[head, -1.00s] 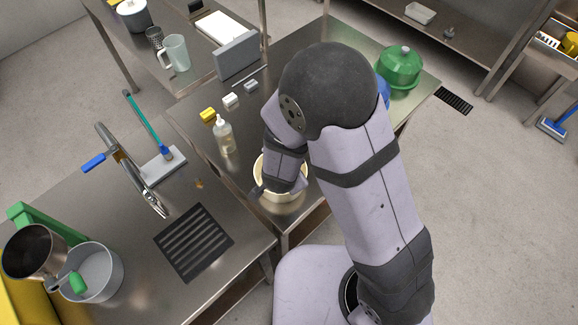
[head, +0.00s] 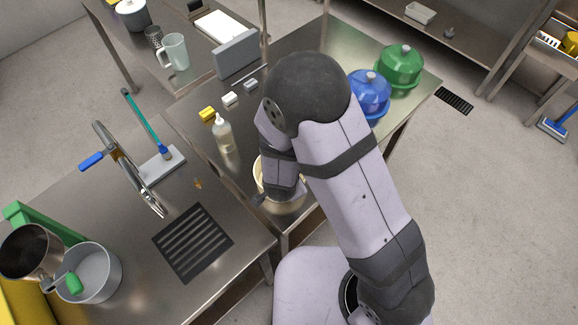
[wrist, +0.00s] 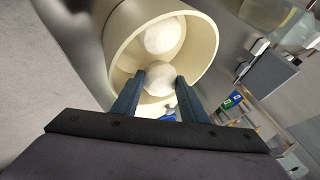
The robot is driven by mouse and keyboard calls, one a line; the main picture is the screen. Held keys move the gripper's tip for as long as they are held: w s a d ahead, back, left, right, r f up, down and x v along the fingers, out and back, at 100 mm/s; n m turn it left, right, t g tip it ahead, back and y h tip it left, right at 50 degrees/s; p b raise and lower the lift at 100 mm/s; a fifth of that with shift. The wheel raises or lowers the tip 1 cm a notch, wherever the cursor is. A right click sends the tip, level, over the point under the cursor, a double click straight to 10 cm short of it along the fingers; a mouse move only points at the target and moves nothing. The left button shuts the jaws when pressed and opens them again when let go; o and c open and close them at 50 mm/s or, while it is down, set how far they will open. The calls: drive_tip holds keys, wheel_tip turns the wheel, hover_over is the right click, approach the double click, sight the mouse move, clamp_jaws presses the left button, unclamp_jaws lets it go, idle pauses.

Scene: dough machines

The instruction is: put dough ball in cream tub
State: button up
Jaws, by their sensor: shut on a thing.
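The cream tub (head: 292,208) stands on the steel table in the head view, partly hidden by my arm. In the wrist view its round rim (wrist: 113,47) opens in front of my fingers. One pale dough ball (wrist: 165,36) lies inside the tub. My gripper (wrist: 160,80) is shut on another pale dough ball (wrist: 158,79), which shows between the blue-grey fingertips over the tub's opening. I cannot tell how deep it is in the tub. In the head view the fingertips and held ball are hidden.
A squeeze bottle (head: 223,134) stands behind and left of the tub. Blue (head: 369,92) and green (head: 400,66) domed covers stand at the table's right. A yellow block (head: 207,114) and white blocks lie farther back. A drain grate (head: 193,242) is on the left counter.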

drive_tip(key=shift+f, duration=0.25)
drive_tip(key=o, duration=0.9)
drive_tip(key=shift+r, duration=0.2)
drive_tip(key=shift+r+p, duration=0.55)
drive_tip(key=shift+p, duration=0.1)
drive_tip(key=shift+p+v, duration=3.85)
drive_tip(key=shift+v, duration=2.1)
drive_tip(key=shift+f, duration=0.1)
